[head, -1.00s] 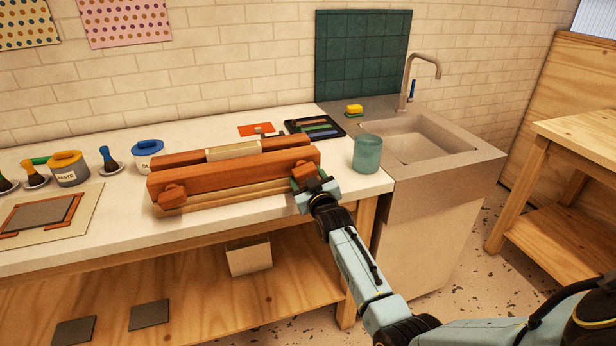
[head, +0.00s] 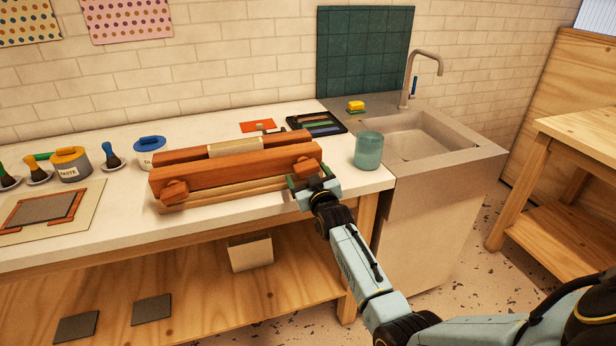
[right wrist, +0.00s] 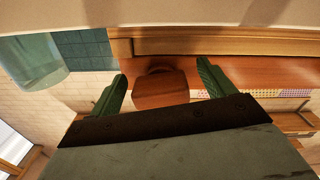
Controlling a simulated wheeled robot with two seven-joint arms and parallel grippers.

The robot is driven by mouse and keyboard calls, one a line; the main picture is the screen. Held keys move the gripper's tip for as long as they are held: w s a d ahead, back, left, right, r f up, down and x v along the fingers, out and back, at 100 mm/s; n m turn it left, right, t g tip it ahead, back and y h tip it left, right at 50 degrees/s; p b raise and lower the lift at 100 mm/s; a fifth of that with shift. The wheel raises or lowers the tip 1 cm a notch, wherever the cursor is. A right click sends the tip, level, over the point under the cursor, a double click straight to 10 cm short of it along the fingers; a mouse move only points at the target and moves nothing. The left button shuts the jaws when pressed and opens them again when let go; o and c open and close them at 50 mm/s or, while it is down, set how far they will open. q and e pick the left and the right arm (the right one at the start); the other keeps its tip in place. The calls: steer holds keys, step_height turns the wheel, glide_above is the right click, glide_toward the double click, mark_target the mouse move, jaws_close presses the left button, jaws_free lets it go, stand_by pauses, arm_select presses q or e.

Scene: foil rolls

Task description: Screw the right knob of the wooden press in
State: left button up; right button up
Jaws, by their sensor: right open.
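The wooden press (head: 230,176) lies along the white worktop. It has a reddish-brown front beam, with a pale block (head: 236,147) behind it. Its left knob (head: 174,191) and right knob (head: 306,166) stick out from the front beam. My right gripper (head: 308,181) is just in front of and below the right knob. In the right wrist view, the green fingers of my right gripper (right wrist: 162,72) are spread, one on each side of the right knob (right wrist: 160,90). Gaps show between knob and fingers, so it is not gripped. My left gripper is out of sight.
A teal glass (head: 368,150) stands close to the right of the press, before the sink (head: 425,140). A black tray (head: 316,124) lies behind it. Pots and brushes stand left, beside a framed board (head: 45,210). A lower shelf (head: 210,300) runs under the worktop.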

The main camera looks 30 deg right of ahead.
steer(key=p+v, duration=0.2)
steer(key=v, duration=1.1)
steer(key=shift+s, duration=0.2)
